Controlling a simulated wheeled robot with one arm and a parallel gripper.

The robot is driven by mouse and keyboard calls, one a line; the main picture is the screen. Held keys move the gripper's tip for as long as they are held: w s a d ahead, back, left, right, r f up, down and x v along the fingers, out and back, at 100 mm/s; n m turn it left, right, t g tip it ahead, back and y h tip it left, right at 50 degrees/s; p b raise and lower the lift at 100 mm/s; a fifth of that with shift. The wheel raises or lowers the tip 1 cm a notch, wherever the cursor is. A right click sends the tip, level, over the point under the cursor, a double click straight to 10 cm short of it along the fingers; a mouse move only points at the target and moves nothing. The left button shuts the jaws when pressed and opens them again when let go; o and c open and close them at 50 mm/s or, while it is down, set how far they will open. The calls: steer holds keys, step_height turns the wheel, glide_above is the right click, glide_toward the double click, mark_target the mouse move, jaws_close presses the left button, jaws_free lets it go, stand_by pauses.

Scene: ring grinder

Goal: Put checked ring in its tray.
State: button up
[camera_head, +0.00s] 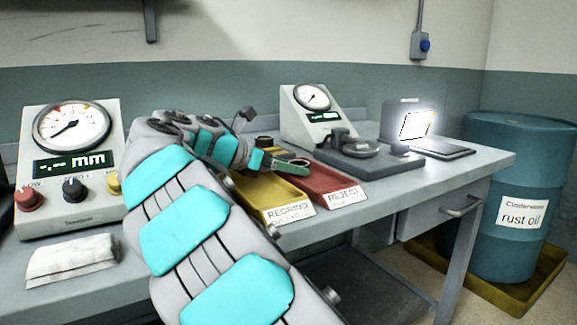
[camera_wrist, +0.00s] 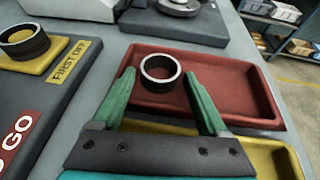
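A dark ring with a bright rim (camera_wrist: 160,70) appears in the red tray (camera_wrist: 235,85), towards its left part in the wrist view. The red tray, labelled REJECT, also shows in the head view (camera_head: 322,181). My gripper (camera_wrist: 161,74) has its green fingers on either side of the ring, with what look like narrow gaps, so it seems open around it. In the head view my gripper (camera_head: 285,163) reaches over the red tray. The yellow tray (camera_head: 262,195), labelled REGRIND, lies beside it, partly hidden by my arm.
Another ring (camera_wrist: 24,40) sits on a yellow FIRST OFF pad on a dark plate at left. A dial gauge (camera_head: 312,98) and its dark stand (camera_head: 350,152) are behind the trays. A large gauge box (camera_head: 70,160) and a folded cloth (camera_head: 72,260) are at left.

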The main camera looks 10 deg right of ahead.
steer(key=shift+s+a+r, duration=0.1)
steer(key=shift+a+r, duration=0.2)
steer(key=shift+a, duration=0.05)
steer(key=p+v, duration=0.1)
steer(key=v, duration=1)
steer(key=shift+a, duration=0.1)
steer(key=shift+s, duration=0.1)
